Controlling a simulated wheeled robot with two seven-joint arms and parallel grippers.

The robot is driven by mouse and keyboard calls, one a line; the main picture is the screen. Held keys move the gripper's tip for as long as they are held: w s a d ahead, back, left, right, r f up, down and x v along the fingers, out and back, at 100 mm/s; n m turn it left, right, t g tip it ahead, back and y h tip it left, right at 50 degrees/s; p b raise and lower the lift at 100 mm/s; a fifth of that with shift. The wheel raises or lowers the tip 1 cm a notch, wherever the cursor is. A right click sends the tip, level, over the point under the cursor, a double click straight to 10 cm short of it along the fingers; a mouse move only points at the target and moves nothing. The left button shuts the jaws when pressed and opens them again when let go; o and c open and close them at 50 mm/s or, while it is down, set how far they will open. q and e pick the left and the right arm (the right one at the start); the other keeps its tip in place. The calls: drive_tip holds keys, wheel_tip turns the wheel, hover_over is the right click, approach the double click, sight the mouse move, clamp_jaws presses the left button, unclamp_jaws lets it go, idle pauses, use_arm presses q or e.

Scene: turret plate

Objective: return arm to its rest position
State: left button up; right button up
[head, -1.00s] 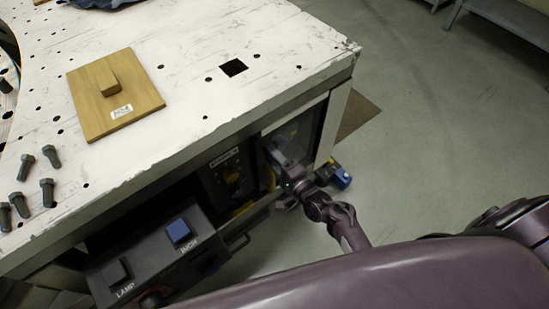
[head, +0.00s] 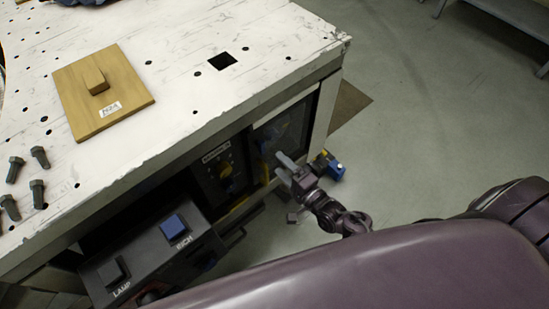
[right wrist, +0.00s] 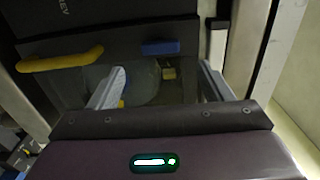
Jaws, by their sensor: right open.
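My right gripper (head: 284,165) is beside the front side of the white table, in front of a dark panel opening near the table's right corner. In the right wrist view the right gripper (right wrist: 158,90) has its two grey fingers spread apart with nothing held between them. My left gripper is in neither view.
The white table (head: 180,80) carries a wooden block with a tag (head: 103,92) and several dark bolts (head: 37,190). A control box with a blue button (head: 173,226) stands below the table's front edge. Grey floor lies open to the right.

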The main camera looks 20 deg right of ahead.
drive_tip(key=shift+s+d, duration=0.15)
drive_tip(key=shift+s, duration=0.2)
idle(0.3)
drive_tip(key=s+a+f+n+g+h, duration=0.1)
drive_tip(key=s+f+n+g, duration=0.3)
drive_tip(key=s+f, duration=0.55)
drive_tip(key=s+a+f+n+g+h, duration=0.15)
drive_tip(key=s+f+n+g, duration=0.3)
drive_tip(key=f, duration=1.05)
drive_tip(key=s+d+f+n+g+h, duration=0.1)
drive_tip(key=s+d+f+n+g, duration=0.1)
drive_tip(key=s, duration=0.4)
drive_tip(key=s+d+f+n+g+h, duration=0.1)
drive_tip(key=s+d+f+n+g, duration=0.2)
drive_tip(key=s+f, duration=0.2)
drive_tip(key=s+d+f+n+g+h, duration=0.1)
drive_tip(key=s+d+f+n+g, duration=0.1)
drive_tip(key=s, duration=0.7)
wheel_tip(320, 180, down, 2)
drive_tip(key=shift+d+n+h, duration=0.15)
drive_tip(key=shift+n+h, duration=0.2)
drive_tip(key=shift+n, duration=0.3)
drive_tip(key=shift+g, duration=0.25)
